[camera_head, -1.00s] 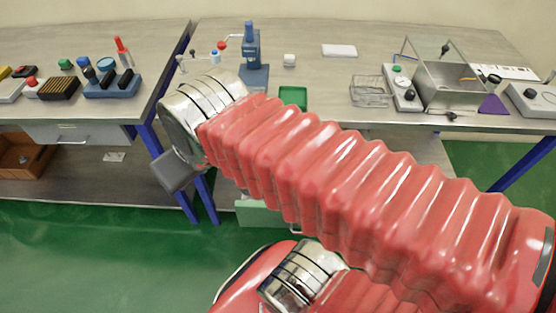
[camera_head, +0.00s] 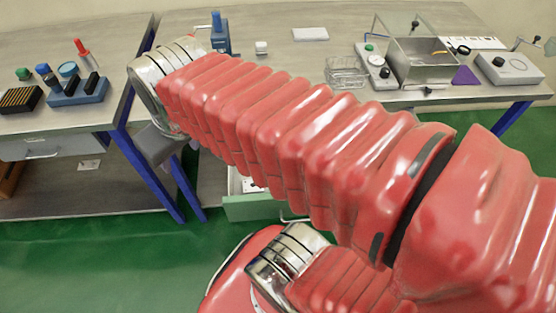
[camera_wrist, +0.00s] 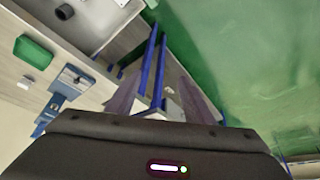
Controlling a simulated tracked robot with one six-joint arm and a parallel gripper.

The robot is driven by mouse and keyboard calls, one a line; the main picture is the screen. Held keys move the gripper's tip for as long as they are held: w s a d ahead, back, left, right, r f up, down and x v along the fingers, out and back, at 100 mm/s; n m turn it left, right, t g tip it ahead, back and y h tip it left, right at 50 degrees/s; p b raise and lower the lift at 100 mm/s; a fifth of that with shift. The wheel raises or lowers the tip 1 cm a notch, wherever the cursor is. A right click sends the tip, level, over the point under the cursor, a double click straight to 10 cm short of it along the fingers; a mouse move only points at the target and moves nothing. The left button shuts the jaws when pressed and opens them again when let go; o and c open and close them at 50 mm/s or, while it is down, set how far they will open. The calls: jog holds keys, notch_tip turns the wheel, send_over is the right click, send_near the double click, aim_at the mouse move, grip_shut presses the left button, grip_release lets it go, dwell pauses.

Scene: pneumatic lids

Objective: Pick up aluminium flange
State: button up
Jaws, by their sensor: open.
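I cannot pick out the aluminium flange with certainty in either view. In the wrist view, an open drawer (camera_wrist: 97,28) holds a short dark hollow cylinder (camera_wrist: 64,11) and a small pale piece at the top edge, cut off by the frame. My gripper (camera_wrist: 160,88) shows in the wrist view as two grey fingers standing apart, with nothing seen between them. The drawer lies beyond them to the upper left. In the head view, my red arm hides most of the drawer, and only its green front (camera_head: 262,207) and part of its inside show.
The right bench carries a blue press (camera_head: 219,33), a white block (camera_head: 261,47), a wire basket (camera_head: 346,73) and a metal box (camera_head: 424,66). A blue tool stand (camera_head: 78,91) is on the left bench.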

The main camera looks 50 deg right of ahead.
jog(key=s+d+f+m+g, duration=0.1)
jog(key=d+f, duration=0.3)
jog(key=d, duration=0.5)
jog(key=s+d+f+m+g, duration=0.1)
jog(key=d+f+m+g, duration=0.1)
jog(key=d+f, duration=0.3)
jog(key=s+d+f+m+g, duration=0.1)
jog(key=d+f, duration=0.4)
jog(key=d, duration=0.8)
jog(key=shift+s+d+f+m+g+y, duration=0.2)
jog(key=shift+s+d+m+g+y, duration=0.15)
jog(key=shift+s+m, duration=0.4)
jog(key=shift+w+a, duration=0.1)
jog(key=shift+w, duration=0.05)
jog(key=shift+f, duration=4.3)
jog(key=shift+f, duration=0.1)
jog(key=shift+a+f, duration=0.1)
jog(key=shift+f, duration=2.4)
jog(key=shift+c, duration=0.2)
